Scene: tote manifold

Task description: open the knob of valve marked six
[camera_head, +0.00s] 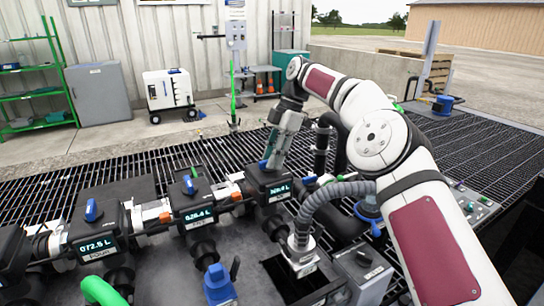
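A row of dark valve units with lit displays runs across the middle of the view. The left unit (98,240) reads 072.5 L and its plate seems to say FOUR; the middle unit (196,213) reads about 026.4 L. My gripper (271,161) points down at the top of the right unit (277,189), the third from FOUR's end and likely six, though its plate is too small to read surely. A bit of blue knob (263,164) shows at the fingertips. The fingers hide the rest, so I cannot tell whether they grip it.
Blue knobs stand on the left unit (91,211) and the middle unit (189,185). A grey corrugated hose (335,192) curves close to the right unit. A blue-topped fitting (218,284) and a green hose (102,291) lie in front. Black grating (210,160) spreads behind.

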